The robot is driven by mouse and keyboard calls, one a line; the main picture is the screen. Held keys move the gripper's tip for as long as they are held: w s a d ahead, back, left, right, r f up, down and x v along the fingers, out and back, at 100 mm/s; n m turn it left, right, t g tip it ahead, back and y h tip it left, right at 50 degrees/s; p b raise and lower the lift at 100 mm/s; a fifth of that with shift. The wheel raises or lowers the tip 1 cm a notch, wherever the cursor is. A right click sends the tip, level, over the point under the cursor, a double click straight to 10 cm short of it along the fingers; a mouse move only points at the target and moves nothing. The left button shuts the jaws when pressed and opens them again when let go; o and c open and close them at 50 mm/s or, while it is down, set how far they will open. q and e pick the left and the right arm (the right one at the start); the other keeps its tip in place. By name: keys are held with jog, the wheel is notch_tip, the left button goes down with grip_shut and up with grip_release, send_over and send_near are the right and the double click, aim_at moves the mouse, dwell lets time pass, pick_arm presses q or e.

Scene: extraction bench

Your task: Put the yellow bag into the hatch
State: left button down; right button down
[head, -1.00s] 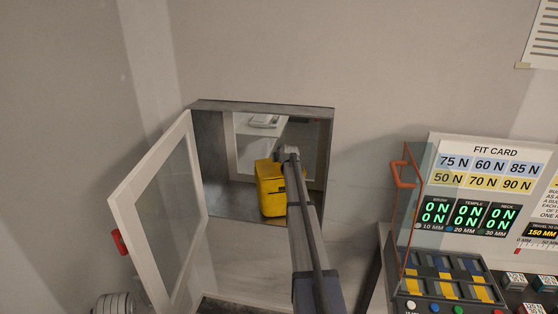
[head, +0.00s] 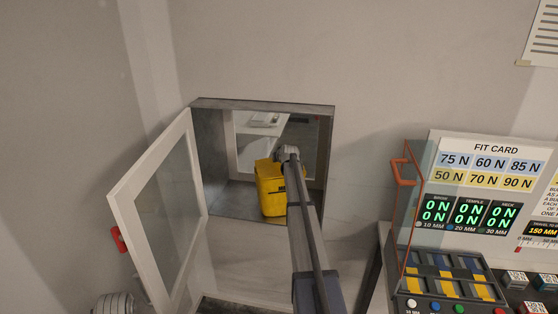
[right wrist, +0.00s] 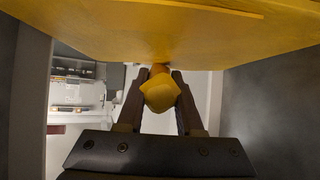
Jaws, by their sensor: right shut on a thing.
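The yellow bag (head: 271,192) is inside the open hatch (head: 199,150), a grey-framed opening in the wall. It sits close to the hatch floor; I cannot tell whether it touches. My right gripper (head: 287,155) is at the bag's upper right side, its arm reaching in from below. In the right wrist view the bag (right wrist: 160,32) fills the top, and the gripper's fingers (right wrist: 160,88) are shut on a small yellow knob of it. The hatch door (head: 160,212), white-framed with a glass pane, stands swung open to the left. My left gripper is not seen.
A red handle (head: 118,240) is on the door's outer edge. Through the hatch a second white-framed pane (head: 247,150) shows at the back. To the right stand a fit card panel (head: 492,152) and an orange handle (head: 402,172) on a clear guard.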

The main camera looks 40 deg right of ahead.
jog(key=shift+a, duration=0.1)
jog(key=shift+c, duration=2.4)
grip_release()
jog(key=shift+f, duration=0.15)
jog(key=p+v, duration=0.4)
jog(key=v, duration=0.4)
